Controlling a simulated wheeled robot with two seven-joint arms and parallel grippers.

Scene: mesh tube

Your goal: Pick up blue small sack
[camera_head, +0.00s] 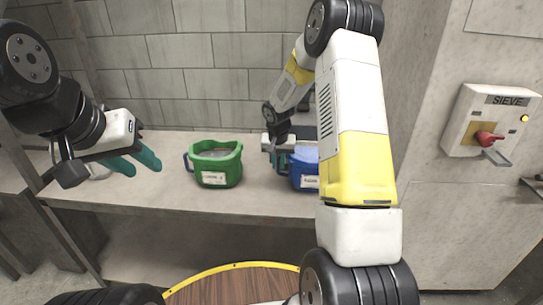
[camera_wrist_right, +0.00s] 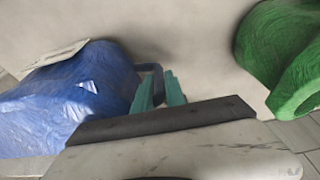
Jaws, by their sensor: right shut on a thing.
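The blue small sack (camera_head: 304,172) stands on the shelf in the head view, with a white label on its front; my right arm hides its right side. It also shows large at the left of the right wrist view (camera_wrist_right: 88,90). My right gripper (camera_head: 279,160) is at the sack's left side, its teal fingers shut on the sack's blue handle (camera_wrist_right: 154,72). The sack appears to rest on the shelf; I cannot tell whether it is lifted. My left gripper (camera_head: 134,164) is open and empty at the left, its teal fingers apart above the shelf's front.
A green sack (camera_head: 215,164) with a label stands on the shelf (camera_head: 240,203) left of the blue one, with a gap between. A block wall (camera_head: 200,60) closes the back. A sieve switch box (camera_head: 492,122) is on the right wall. A round wooden top (camera_head: 235,288) with a yellow rim is in front.

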